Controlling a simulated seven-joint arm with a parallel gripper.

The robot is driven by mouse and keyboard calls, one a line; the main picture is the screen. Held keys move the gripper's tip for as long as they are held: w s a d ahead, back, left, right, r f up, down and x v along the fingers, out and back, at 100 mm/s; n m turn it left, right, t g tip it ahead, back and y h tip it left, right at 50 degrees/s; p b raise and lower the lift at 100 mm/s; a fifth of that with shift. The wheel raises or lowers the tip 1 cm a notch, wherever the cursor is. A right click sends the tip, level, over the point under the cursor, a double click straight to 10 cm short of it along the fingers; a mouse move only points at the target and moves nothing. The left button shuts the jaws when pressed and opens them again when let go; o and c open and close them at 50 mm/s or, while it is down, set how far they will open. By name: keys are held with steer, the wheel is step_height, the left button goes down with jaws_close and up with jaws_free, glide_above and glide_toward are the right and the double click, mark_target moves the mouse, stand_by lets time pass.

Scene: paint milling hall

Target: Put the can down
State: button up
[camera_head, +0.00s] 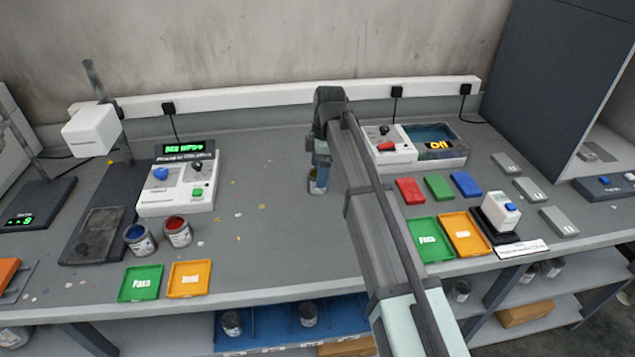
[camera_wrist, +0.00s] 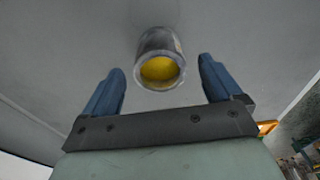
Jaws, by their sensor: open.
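A grey metal can (camera_wrist: 158,45) with yellow paint inside shows in the wrist view, its open mouth towards the camera. It is beyond my gripper (camera_wrist: 161,66), centred between the two blue fingers. The fingers are spread wide, with clear gaps on both sides of the can. In the head view my gripper (camera_head: 319,170) points down over the middle of the grey bench (camera_head: 275,235). The can is mostly hidden there by the gripper and arm. The can seems to stand on the bench.
Left of my gripper are a control box (camera_head: 180,185), a blue can (camera_head: 139,240), a red can (camera_head: 177,231), and green (camera_head: 141,283) and orange (camera_head: 189,279) trays. Right are a machine marked Off (camera_head: 415,150) and several coloured blocks and trays. Bench around my gripper is mostly clear.

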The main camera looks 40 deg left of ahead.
steer(key=f, duration=0.4)
steer(key=shift+s+a, duration=0.25)
steer(key=shift+c, duration=0.3)
steer(key=shift+r, duration=0.1)
steer(key=c, duration=1.2)
